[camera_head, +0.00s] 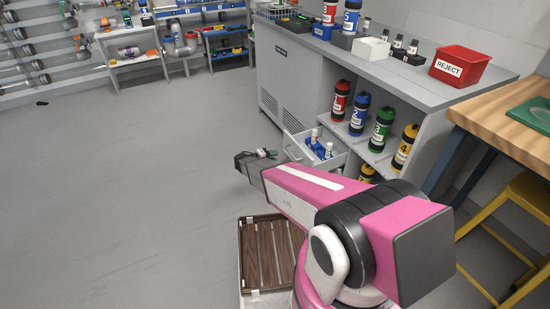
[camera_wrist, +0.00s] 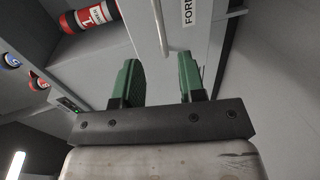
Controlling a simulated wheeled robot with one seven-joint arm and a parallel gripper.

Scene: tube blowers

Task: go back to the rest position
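My gripper (camera_wrist: 162,85) shows in the wrist view with two green fingers apart and nothing between them. A drawer front with a metal handle (camera_wrist: 160,27) and a label lies beyond the fingertips; I cannot tell whether they touch it. In the head view my pink arm reaches forward and away, and my gripper (camera_head: 262,153) is at its far end, left of the open drawer (camera_head: 327,163). The drawer holds bottles with blue parts (camera_head: 317,142).
A grey counter (camera_head: 440,80) carries a red REJECT bin (camera_head: 459,66), a white box (camera_head: 370,48) and tubes. Numbered tubes (camera_head: 383,129) stand on the shelf below. A wooden table (camera_head: 500,115) and yellow stool (camera_head: 525,195) are at right.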

